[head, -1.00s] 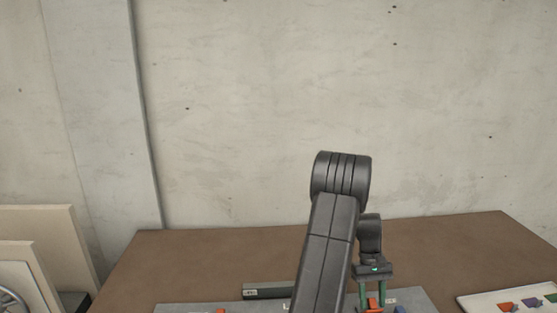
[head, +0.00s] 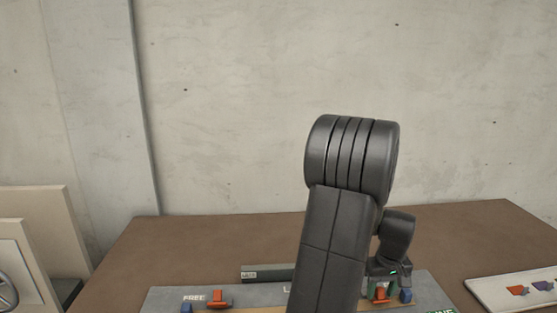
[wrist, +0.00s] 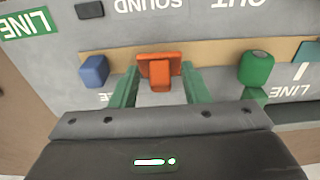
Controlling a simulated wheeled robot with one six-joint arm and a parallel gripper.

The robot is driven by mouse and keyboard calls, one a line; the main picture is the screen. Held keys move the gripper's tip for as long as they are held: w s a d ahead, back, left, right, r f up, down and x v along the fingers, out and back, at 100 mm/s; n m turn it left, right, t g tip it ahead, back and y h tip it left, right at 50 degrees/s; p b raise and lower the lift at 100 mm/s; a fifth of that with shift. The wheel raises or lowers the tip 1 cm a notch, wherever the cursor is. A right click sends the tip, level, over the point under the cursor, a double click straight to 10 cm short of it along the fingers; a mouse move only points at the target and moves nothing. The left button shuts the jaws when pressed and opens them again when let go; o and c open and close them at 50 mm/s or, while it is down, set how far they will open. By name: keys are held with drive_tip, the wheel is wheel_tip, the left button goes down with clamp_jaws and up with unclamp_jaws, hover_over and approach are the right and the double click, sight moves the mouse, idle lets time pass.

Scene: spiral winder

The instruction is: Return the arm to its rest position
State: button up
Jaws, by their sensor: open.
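My gripper (wrist: 158,88) is open, its green fingers apart over the grey board (wrist: 210,30). In the wrist view an orange piece (wrist: 159,70) lies between or just beyond the fingertips; I cannot tell whether they touch it. In the head view my gripper (head: 380,288) is low over the board (head: 165,298), at the right of my raised, bent arm. The orange piece (head: 381,295) shows there too, near the fingers. My arm hides the middle of the board.
A blue block (wrist: 94,70) and a green block (wrist: 256,68) flank the fingers. Another orange piece (head: 217,299) sits by the FREE label. A dark bar (head: 262,273) lies behind the board. A white tray (head: 515,292) with coloured pieces is at the right. The brown table (head: 480,230) is clear behind.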

drive_tip(key=shift+s+d+f+t+b, duration=0.1)
drive_tip(key=shift+s+f+t+b, duration=0.3)
drive_tip(key=shift+t+b, duration=0.9)
drive_tip(key=shift+s+f+t+b, duration=0.35)
drive_tip(key=shift+t+b, duration=0.25)
drive_tip(key=shift+b, duration=1.35)
drive_tip(key=shift+p+v, duration=0.45)
drive_tip(key=shift+v, duration=1.25)
drive_tip(key=shift+w, duration=0.1)
